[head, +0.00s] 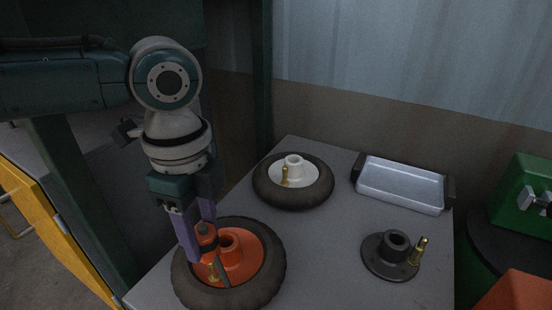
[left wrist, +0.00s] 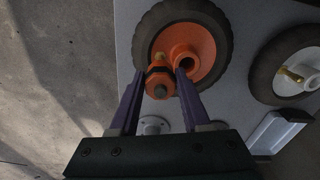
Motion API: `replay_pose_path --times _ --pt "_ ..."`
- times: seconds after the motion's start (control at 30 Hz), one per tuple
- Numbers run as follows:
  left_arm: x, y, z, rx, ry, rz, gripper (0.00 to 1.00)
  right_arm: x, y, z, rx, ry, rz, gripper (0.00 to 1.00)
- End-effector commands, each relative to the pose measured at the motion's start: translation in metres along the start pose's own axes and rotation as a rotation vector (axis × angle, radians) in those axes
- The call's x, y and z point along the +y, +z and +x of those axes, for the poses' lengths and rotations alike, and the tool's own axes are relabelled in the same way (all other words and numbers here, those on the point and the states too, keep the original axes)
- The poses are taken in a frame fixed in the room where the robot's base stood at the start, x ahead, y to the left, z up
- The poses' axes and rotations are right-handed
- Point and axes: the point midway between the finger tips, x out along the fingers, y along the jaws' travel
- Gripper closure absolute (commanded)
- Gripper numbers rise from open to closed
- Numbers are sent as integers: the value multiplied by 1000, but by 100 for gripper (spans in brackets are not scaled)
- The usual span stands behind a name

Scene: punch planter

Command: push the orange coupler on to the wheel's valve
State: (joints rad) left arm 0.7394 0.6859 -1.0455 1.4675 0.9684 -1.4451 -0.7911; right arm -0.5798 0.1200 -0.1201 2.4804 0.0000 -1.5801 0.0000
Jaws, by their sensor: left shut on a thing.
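My left gripper (head: 197,240) is shut on the orange coupler (head: 206,236), above the orange-hubbed wheel (head: 277,265) at the front left of the table. In the left wrist view the coupler (left wrist: 160,83) sits between the two purple fingers, with a dark band and a grey end. I cannot tell whether coupler and valve touch. My right gripper is out of view.
A white-hubbed wheel (head: 318,184) with a brass valve lies behind. A dark flanged hub (head: 378,262) with a brass valve lies at right. A metal tray (head: 400,187) is at the back right. The grey table (head: 325,235) is clear between them.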

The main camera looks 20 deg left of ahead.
Motion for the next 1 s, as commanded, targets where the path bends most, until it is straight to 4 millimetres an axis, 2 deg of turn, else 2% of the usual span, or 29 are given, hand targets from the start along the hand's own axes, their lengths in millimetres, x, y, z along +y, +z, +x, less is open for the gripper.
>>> replay_pose_path --times 1.0 --pt "0 0 22 -1 0 -1 100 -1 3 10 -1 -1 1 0"
